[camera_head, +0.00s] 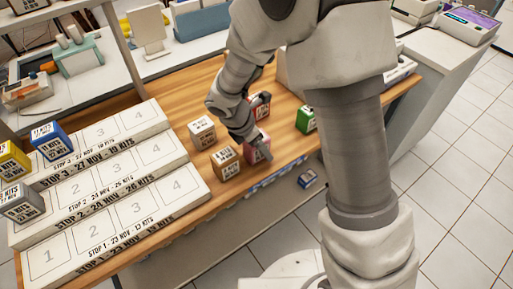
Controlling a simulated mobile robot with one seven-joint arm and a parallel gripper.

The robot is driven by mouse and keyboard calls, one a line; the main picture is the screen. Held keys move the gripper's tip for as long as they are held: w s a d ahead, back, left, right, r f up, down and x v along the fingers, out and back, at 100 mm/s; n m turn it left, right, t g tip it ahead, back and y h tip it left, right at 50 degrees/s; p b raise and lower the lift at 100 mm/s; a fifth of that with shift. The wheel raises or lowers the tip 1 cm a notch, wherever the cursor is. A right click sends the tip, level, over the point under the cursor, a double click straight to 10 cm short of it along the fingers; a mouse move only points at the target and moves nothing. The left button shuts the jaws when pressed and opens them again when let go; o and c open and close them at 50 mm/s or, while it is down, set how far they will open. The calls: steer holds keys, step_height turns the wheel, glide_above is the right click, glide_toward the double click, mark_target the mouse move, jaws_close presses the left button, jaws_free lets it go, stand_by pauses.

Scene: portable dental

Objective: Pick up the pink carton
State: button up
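The pink carton (250,155) stands near the front edge of the wooden table top (185,208). My gripper (257,143) points down at it from above, and one finger lies across the carton's face. The gripper and wrist hide part of the carton's top. The other finger is hidden, so I cannot tell whether the gripper is closed on the carton or only around it. The carton appears to rest on the table.
A brown carton (225,164) stands close left of the pink one, with a white carton (202,133) behind. A red carton (261,105) is behind my wrist, and a green carton (305,119) is to the right.

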steer(key=shift+f, duration=0.3)
steer(key=shift+r, duration=0.1)
jaws_close()
steer(key=shift+r, duration=0.5)
steer(key=r, duration=0.2)
steer(key=r+p, duration=0.1)
steer(key=shift+s+d+r+p, duration=0.1)
steer(key=shift+d+r+p, duration=0.1)
steer(key=shift+r+p, duration=0.15)
steer(key=s+d+r+p, duration=0.2)
steer(key=s+d+r, duration=0.4)
steer(key=s, duration=0.3)
steer(key=shift+d+r, duration=0.15)
steer(key=shift+d, duration=0.3)
